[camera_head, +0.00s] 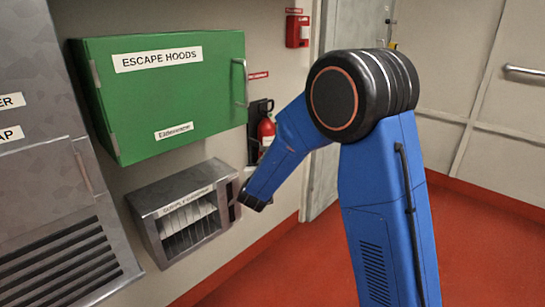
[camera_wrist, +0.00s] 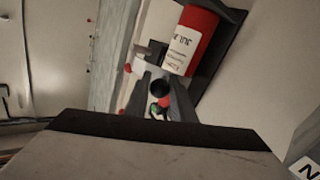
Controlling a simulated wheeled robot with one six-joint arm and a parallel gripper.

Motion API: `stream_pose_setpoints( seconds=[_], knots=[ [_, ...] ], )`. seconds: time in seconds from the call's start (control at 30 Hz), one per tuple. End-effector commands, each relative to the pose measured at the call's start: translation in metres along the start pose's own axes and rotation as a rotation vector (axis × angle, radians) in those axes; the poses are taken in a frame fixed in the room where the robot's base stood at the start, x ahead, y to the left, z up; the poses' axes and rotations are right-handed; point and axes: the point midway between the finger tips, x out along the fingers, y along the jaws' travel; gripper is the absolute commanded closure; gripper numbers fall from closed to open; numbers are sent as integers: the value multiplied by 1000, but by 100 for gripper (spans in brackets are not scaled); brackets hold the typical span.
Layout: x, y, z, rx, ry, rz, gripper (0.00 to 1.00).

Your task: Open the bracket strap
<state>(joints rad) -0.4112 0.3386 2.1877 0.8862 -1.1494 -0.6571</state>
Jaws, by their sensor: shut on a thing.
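A red fire extinguisher (camera_head: 266,130) with a white label sits in a black wall bracket (camera_head: 256,108), partly hidden by my arm in the head view. The extinguisher (camera_wrist: 195,40) and the dark bracket (camera_wrist: 232,45) also show in the wrist view. My gripper (camera_wrist: 160,82) is at the lower end of the visible extinguisher. Its fingers are shut on a small part there, which seems to be the bracket strap; the exact grip is too small and dark to make out. The fingertips are hidden in the head view.
A green escape hoods cabinet (camera_head: 160,90) hangs left of the extinguisher. A metal supply box (camera_head: 150,235) with an open front is below it. A grey door (camera_head: 345,30) stands behind my arm. The red floor (camera_head: 480,240) is clear at right.

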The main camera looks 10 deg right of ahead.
Motion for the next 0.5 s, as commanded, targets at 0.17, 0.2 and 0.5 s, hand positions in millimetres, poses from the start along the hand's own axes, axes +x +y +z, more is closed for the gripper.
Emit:
stream_pose_setpoints(
  seconds=[0.17, 0.2, 0.5],
  knots=[
    [0, -1, -1, 1, 0, 7, 100],
    [0, -1, -1, 1, 0, 7, 100],
    [0, -1, -2, 1, 1, 6, 63]
  ],
)
